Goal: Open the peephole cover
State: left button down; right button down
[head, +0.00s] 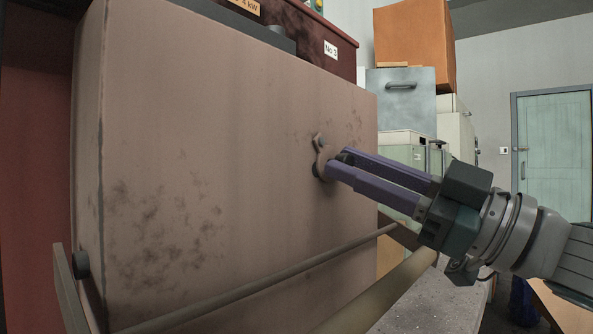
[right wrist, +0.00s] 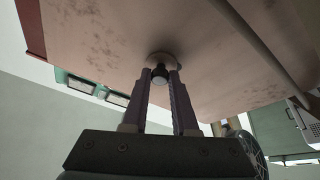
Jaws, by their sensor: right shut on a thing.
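The peephole cover (head: 322,157) is a small brownish plate on the broad face of a large pinkish-brown box (head: 230,130), near its right edge. A grey bolt-like part sits at its top. My right gripper (head: 342,165) reaches it from the right, its purple fingers shut on the cover's small dark knob. In the right wrist view the knob (right wrist: 160,73) sits between the fingertips, with the round plate (right wrist: 162,59) behind it. A dark spot shows at the cover's lower left edge; I cannot tell whether it is an opening. My left gripper is not in view.
A long rod (head: 270,283) runs slanting across the front of the box, below my right gripper. Cabinets (head: 402,95) and an orange-brown box (head: 413,45) stand behind on the right. A pale green door (head: 553,150) is at the far right.

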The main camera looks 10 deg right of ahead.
aim_at(327, 141)
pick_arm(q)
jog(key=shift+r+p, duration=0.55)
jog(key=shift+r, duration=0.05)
pick_arm(e)
jog(key=n+g, duration=0.1)
jog(key=n, duration=0.1)
jog(key=r+n+g, duration=0.1)
jog(key=n, duration=0.2)
jog(key=d+n+g+y, duration=0.1)
jog(key=n, duration=0.1)
jog(key=shift+w+r, duration=0.25)
jog(key=shift+w, duration=0.15)
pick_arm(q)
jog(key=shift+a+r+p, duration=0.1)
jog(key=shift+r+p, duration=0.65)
pick_arm(e)
jog(key=shift+w+d+r+n+g+h, duration=0.25)
jog(key=shift+n+g, duration=0.35)
jog(key=shift+n, duration=0.8)
jog(key=shift+s+a+r+n+g+h, duration=0.15)
jog(key=shift+r+n+g, duration=0.35)
jog(key=shift+n, duration=0.9)
jog(key=shift+f, duration=0.15)
jog(key=c, duration=0.7)
grip_release()
